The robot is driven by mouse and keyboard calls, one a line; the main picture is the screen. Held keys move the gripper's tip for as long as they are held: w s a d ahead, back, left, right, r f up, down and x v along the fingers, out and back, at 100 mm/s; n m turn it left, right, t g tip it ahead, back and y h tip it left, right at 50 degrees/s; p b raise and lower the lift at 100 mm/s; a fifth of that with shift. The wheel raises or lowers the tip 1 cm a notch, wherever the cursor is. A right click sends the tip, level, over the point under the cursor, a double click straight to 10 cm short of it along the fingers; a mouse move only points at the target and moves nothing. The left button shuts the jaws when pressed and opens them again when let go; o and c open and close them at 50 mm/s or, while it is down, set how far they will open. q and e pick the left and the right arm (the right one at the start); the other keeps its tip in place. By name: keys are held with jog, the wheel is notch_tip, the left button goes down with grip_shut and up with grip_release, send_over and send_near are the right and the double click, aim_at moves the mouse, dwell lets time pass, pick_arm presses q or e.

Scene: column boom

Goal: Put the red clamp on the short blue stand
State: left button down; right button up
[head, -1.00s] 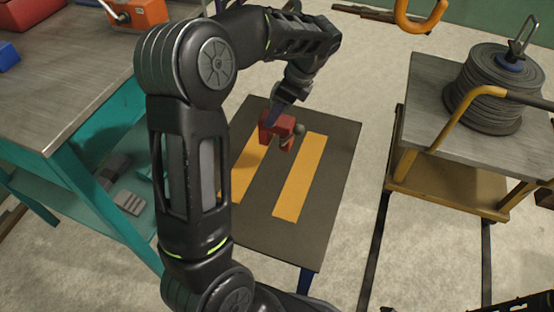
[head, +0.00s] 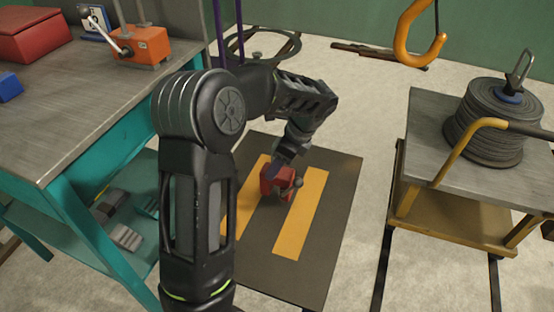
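My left gripper (head: 277,168) reaches down from above and is shut on the clamp's upper part. The fingertips are small and partly hidden. I cannot tell whether the clamp touches the stand top or hangs just above it. My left arm covers the stand's left side and near-left corner. My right gripper is not in view.
A teal workbench (head: 70,100) with an orange device (head: 142,45) and a red box (head: 32,36) stands at left. A yellow cart (head: 425,200) with a cable reel (head: 490,125) stands at right. An orange hook (head: 418,35) hangs at the back.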

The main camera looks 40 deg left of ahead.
pick_arm(q)
jog(key=shift+f+b, duration=0.35)
jog(key=shift+f, duration=1.35)
jog(key=shift+c, duration=2.4)
grip_release()
jog(key=shift+f, duration=0.1)
jog(key=p+v, duration=0.3)
jog(key=v, duration=0.9)
